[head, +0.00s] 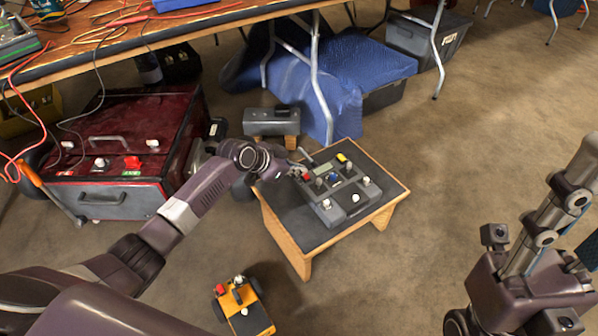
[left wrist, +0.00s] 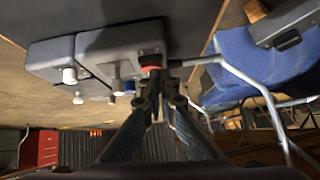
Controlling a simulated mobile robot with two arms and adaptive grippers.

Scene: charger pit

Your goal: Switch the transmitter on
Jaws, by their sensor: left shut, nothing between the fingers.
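The transmitter (head: 345,208) is a grey box with a small display, white knobs, a blue knob, a yellow part and a red switch (head: 305,175) at its left corner. It sits on a low wooden table with a dark top (head: 284,202). My left gripper (head: 287,172) is at the transmitter's left edge, beside the red switch, partly hidden by my wrist. In the left wrist view the transmitter (left wrist: 105,45) shows at a steep angle. The shut, empty fingertips (left wrist: 160,88) are close to the red switch (left wrist: 152,68); contact is unclear. No right fingers can be made out.
A dark red chest (head: 130,140) stands left of the small table. A grey box on wooden blocks (head: 271,121) and a blue-covered pile (head: 345,65) are behind it. A yellow wheeled cart (head: 243,308) is on the floor in front.

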